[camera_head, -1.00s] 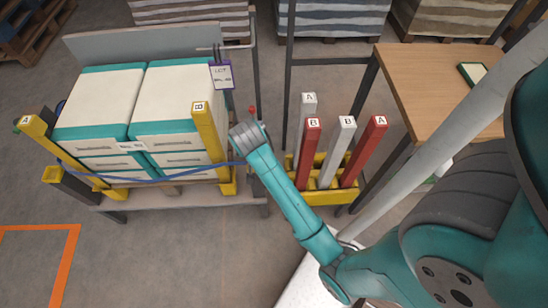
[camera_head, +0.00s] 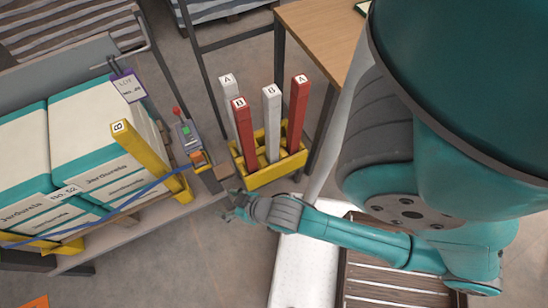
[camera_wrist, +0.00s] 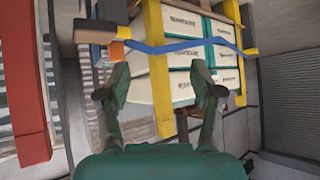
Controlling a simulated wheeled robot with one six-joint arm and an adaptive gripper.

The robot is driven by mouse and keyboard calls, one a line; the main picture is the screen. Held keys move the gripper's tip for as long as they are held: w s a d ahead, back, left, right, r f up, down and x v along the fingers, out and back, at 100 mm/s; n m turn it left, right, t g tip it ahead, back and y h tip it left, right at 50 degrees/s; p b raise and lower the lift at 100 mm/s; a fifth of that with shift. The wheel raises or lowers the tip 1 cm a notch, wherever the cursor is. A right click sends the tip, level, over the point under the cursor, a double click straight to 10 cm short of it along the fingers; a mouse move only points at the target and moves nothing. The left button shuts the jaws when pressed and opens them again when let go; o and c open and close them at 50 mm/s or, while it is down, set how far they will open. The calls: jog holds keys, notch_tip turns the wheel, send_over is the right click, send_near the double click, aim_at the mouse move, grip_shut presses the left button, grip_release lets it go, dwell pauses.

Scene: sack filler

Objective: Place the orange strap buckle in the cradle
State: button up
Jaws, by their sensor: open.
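The orange strap buckle (camera_head: 198,158) is at the right end of the blue strap (camera_head: 130,202). It sits against the front end of a grey device (camera_head: 187,136) with a green light and red knob, which seems to hold the cradle. I cannot tell whether the buckle is fully seated.
The strap crosses a stack of white and teal sacks (camera_head: 100,120) behind a yellow post (camera_head: 148,155) marked B. A yellow rack (camera_head: 270,172) with red and white posts stands right of the device. A wooden table (camera_head: 320,35) is behind it. Open floor lies in front.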

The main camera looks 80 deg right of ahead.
jog(key=s+a+r+n+t+y, duration=0.1)
jog(key=s+a+r+n+t, duration=0.1)
jog(key=s+r, duration=0.5)
jog(key=s+a+r+n+t+y, duration=0.1)
jog(key=s+a+r+t, duration=0.2)
jog(key=s+r, duration=0.4)
jog(key=shift+r+n, duration=0.4)
jog(key=shift+r, duration=0.4)
